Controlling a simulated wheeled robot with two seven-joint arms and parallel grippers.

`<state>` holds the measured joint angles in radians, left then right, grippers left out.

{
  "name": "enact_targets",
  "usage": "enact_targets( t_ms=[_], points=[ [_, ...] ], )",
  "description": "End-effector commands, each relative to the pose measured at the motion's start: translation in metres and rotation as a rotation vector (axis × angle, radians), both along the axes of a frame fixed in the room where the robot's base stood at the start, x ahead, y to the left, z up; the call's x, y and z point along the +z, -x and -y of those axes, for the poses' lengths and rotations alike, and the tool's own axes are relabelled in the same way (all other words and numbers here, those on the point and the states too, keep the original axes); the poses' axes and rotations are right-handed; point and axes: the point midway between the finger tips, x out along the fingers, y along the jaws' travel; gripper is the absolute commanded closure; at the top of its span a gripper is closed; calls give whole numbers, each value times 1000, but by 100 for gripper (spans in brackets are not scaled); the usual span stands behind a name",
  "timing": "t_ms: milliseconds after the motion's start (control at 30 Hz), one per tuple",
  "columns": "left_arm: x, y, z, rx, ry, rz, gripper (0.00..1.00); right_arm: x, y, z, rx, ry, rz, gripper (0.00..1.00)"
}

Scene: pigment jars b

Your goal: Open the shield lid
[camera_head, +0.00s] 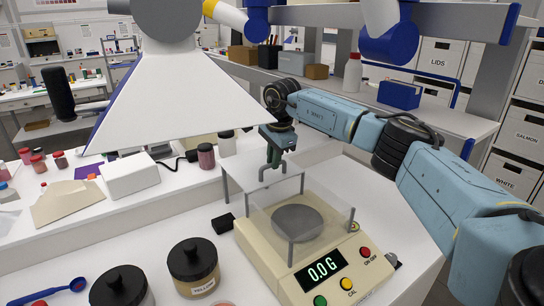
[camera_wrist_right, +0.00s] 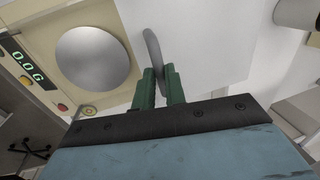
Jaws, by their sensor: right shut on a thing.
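The cream scale (camera_head: 275,268) stands on the white bench, its display reading 0.0 G. A clear shield with grey posts surrounds its round grey pan (camera_head: 298,221); the pan also shows in the right wrist view (camera_wrist_right: 93,57). The clear shield lid (camera_head: 250,182) seems raised along the pan's far side; its exact angle is hard to tell. My right gripper (camera_head: 275,163) points down with its green fingers shut on the lid's grey curved handle (camera_head: 270,173). In the right wrist view the handle (camera_wrist_right: 153,50) runs between the fingertips (camera_wrist_right: 159,80). My left gripper is not in view.
A large white cone-shaped shade (camera_head: 170,105) hangs over the bench at left. Black-lidded jars (camera_head: 194,268) stand left of the scale. A small black block (camera_head: 223,223) lies beside it. A white box (camera_head: 132,177) and a dark red jar (camera_head: 206,157) stand behind.

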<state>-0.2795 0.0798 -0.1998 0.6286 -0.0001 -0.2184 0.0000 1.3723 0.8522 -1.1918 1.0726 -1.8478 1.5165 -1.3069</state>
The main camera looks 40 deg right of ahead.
Motion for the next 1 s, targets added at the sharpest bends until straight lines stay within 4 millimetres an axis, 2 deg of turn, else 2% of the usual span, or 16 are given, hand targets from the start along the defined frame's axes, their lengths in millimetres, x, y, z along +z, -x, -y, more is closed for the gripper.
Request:
enact_targets(
  t_ms=[100, 267, 300, 467, 767, 867, 1000],
  points=[
    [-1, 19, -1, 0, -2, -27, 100, 0, 0, 0, -1, -1, 2, 100],
    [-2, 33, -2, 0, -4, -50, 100, 0, 0, 0, 0, -1, 0, 100],
    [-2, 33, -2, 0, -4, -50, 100, 0, 0, 0, 0, -1, 0, 85],
    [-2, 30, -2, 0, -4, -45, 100, 0, 0, 0, 0, -1, 0, 66],
    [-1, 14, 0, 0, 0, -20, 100, 2, 0, 0, 0, 0, 0, 66],
    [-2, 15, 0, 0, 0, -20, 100, 12, 1, -1, 1, 0, 4, 66],
    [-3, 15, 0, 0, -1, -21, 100, 37, 7, -1, 1, 0, 5, 66]
  ],
)
